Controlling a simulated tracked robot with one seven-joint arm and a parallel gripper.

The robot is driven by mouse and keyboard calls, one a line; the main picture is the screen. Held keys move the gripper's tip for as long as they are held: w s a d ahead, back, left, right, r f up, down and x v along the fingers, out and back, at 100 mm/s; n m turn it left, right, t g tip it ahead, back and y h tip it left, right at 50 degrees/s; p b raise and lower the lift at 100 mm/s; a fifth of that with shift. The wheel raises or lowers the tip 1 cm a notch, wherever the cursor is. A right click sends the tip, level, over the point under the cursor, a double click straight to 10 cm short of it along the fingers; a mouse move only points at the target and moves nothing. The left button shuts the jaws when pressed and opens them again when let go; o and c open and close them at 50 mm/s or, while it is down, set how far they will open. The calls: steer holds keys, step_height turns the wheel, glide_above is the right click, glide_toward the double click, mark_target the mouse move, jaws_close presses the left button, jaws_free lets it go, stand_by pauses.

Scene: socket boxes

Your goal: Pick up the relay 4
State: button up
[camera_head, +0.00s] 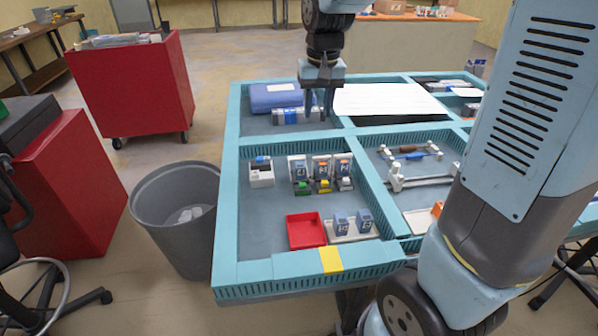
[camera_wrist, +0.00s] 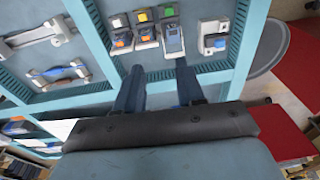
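Two more relays, one (camera_head: 341,223) and another (camera_head: 364,221), stand on a pale tray. Their numbers are too small to read surely, so I cannot tell which is relay 4. My gripper (camera_head: 317,112) is open and empty, above the divider behind the row.
A red bin (camera_head: 305,231) sits beside the pale tray (camera_head: 352,238). A white socket box (camera_head: 261,175) stands left of the row. A blue case (camera_head: 275,96) lies in the far left compartment. Teal dividers (camera_head: 290,140) rise between compartments.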

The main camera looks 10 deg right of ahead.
steer(key=g, duration=0.1)
glide_above(300, 164)
step_height(300, 164, down, 5)
step_height(300, 164, down, 14)
steer(key=shift+r, duration=0.1)
stand_by(0.4)
jaws_close()
